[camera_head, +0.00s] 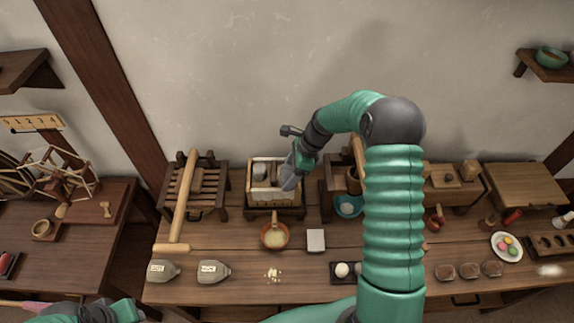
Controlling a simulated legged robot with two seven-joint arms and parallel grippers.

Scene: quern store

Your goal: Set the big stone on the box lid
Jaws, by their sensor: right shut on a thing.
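My right arm reaches across the table. My right gripper (293,164) is over the right end of a pale wooden box (262,195) at the back. It is shut on a grey, stone-like thing (289,180), probably the big stone, which the gripper partly hides. I cannot tell whether this thing touches the box. A smaller light grey lump (260,170) and a brown piece show at the box top. I cannot clearly make out the lid. Part of my left arm shows at the bottom left; its jaws are not clear.
A wooden rack with a long mallet (182,195) stands left of the box. An orange bowl (274,235) and white block (316,240) are in front. A blue bowl (348,206) is to the right. Two grey bottle-shaped things (213,271) lie at the front left.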

